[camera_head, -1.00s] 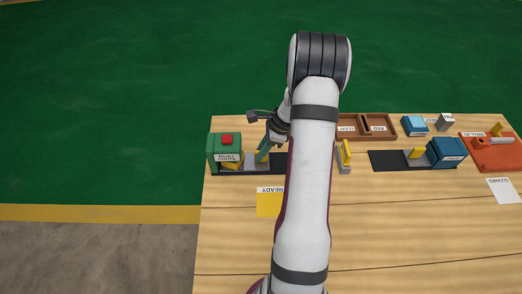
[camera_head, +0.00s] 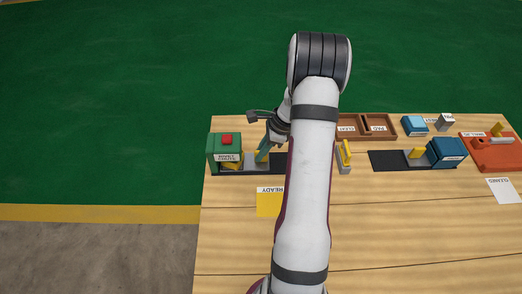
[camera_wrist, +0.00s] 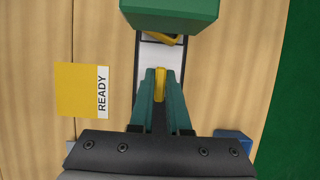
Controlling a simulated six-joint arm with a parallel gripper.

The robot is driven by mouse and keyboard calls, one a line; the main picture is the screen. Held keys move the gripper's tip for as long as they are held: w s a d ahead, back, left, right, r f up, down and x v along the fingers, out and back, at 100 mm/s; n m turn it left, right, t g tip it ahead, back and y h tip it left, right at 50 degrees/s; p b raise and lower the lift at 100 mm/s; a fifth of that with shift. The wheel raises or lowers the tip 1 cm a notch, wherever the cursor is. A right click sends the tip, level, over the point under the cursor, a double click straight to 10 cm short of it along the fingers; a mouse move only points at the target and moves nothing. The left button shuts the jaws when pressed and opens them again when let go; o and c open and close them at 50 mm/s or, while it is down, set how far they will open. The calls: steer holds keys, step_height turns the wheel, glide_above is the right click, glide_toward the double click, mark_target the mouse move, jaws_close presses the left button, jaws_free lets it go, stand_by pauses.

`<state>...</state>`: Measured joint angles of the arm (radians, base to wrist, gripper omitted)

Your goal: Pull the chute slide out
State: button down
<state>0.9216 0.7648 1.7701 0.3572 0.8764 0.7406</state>
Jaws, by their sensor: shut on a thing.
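The chute is a green housing (camera_head: 213,150) with a red button, at the left end of the bench; its green block (camera_wrist: 170,12) is at the top of the wrist view. The grey slide (camera_head: 256,168) extends from it along a black base, and its pale surface (camera_wrist: 153,56) shows in the wrist view. A yellow upright handle (camera_wrist: 159,80) stands on the slide. My gripper (camera_wrist: 159,88) is shut on this handle, one green finger on each side. A yellow piece (camera_wrist: 164,38) lies on the slide at the housing mouth, partly hidden by the housing.
A yellow READY card (camera_head: 269,204) lies in front of the chute. A brown divided tray (camera_head: 393,132) stands behind. A grey block with a yellow bar (camera_head: 344,158), a blue unit (camera_head: 446,153) and an orange fixture (camera_head: 490,153) stand right. My arm hides the bench's middle.

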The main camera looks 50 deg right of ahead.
steer(key=s+d, duration=0.8)
steer(key=shift+s+d, duration=0.1)
steer(key=c, duration=0.9)
jaws_free()
steer(key=v, duration=1.5)
steer(key=shift+r, duration=0.4)
